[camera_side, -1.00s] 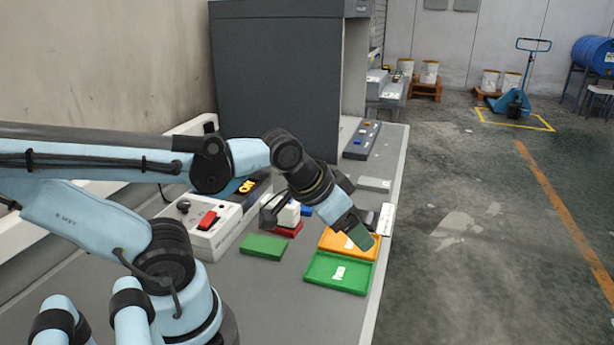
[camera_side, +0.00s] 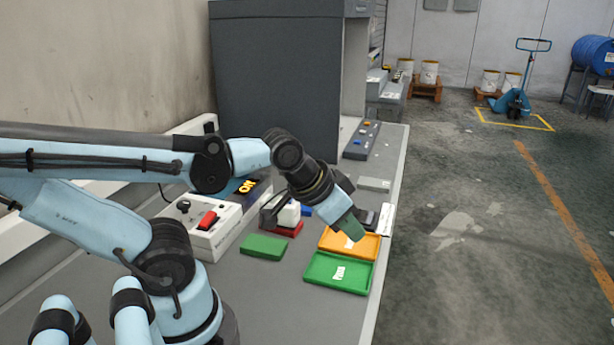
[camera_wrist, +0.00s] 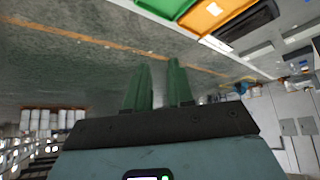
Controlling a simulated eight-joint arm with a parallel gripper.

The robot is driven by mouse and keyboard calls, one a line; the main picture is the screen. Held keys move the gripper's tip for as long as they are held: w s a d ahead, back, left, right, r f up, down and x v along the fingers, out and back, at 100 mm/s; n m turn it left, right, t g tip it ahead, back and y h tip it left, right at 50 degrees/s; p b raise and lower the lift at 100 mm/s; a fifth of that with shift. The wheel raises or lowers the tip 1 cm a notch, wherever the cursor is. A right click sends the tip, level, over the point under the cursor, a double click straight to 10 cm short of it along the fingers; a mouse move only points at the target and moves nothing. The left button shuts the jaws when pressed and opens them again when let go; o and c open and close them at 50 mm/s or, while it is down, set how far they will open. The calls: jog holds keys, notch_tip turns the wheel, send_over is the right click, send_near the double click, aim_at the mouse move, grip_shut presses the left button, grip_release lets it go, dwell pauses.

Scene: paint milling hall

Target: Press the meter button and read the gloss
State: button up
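My gripper (camera_side: 354,232) has green fingers and hangs over the orange tray's area, pointing down to the right in the side view. In the wrist view its two green fingers (camera_wrist: 160,80) stand apart with nothing between them. A small dark device (camera_side: 366,217), possibly the gloss meter, lies just behind the fingers and is partly hidden by them. A dark device (camera_wrist: 246,24) also shows beside the orange tray in the wrist view. No button or gloss reading on it can be made out.
An orange tray (camera_side: 366,253) and a green tray (camera_side: 320,280) lie near the bench's right edge. The front bench top is clear.

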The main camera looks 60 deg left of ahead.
grip_shut()
dwell(1.2)
